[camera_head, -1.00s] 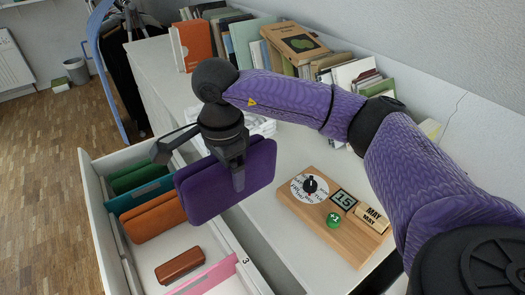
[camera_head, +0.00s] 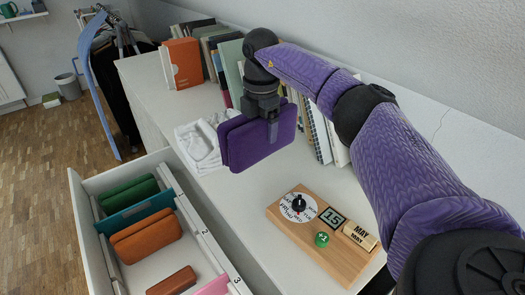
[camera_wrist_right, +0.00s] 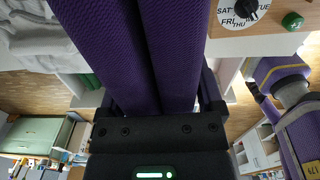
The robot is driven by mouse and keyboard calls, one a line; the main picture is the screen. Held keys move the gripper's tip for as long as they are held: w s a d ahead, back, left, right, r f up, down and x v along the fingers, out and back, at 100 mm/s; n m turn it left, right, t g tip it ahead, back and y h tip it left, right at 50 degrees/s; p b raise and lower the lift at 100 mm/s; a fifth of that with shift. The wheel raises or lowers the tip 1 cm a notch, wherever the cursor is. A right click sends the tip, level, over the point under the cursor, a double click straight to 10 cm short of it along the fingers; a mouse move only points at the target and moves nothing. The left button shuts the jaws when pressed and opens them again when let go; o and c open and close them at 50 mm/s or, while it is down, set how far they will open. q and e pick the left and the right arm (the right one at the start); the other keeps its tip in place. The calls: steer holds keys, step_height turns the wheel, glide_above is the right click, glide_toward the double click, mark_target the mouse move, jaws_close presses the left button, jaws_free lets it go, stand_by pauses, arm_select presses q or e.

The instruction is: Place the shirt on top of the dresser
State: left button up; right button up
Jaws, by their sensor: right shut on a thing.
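A folded purple shirt (camera_head: 258,142) is held in my right gripper (camera_head: 272,128) above the white dresser top (camera_head: 245,195). Its two folded layers hang between the fingers, and it fills the middle of the right wrist view (camera_wrist_right: 155,50). I cannot tell whether its lower edge touches the dresser. My left gripper is out of view.
White folded cloth (camera_head: 197,146) lies just left of the shirt. A wooden calendar board (camera_head: 330,255) lies in front of it. Books (camera_head: 185,65) line the wall behind. Bare dresser top lies between the shirt and the board.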

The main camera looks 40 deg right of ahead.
steer(key=shift+d+f+m, duration=0.15)
steer(key=shift+f+m, duration=0.15)
steer(key=shift+f, duration=0.05)
step_height(320, 180, down, 9)
steer(key=b, duration=0.4)
steer(key=shift+f, duration=0.1)
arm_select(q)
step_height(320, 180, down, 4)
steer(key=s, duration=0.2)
arm_select(e)
steer(key=shift+f, duration=0.25)
steer(key=shift+r, duration=0.15)
steer(key=o, duration=1.1)
step_height(320, 180, up, 11)
steer(key=p, duration=0.4)
steer(key=shift+r+p, duration=0.2)
steer(key=shift+p, duration=0.2)
steer(key=shift+r, duration=0.45)
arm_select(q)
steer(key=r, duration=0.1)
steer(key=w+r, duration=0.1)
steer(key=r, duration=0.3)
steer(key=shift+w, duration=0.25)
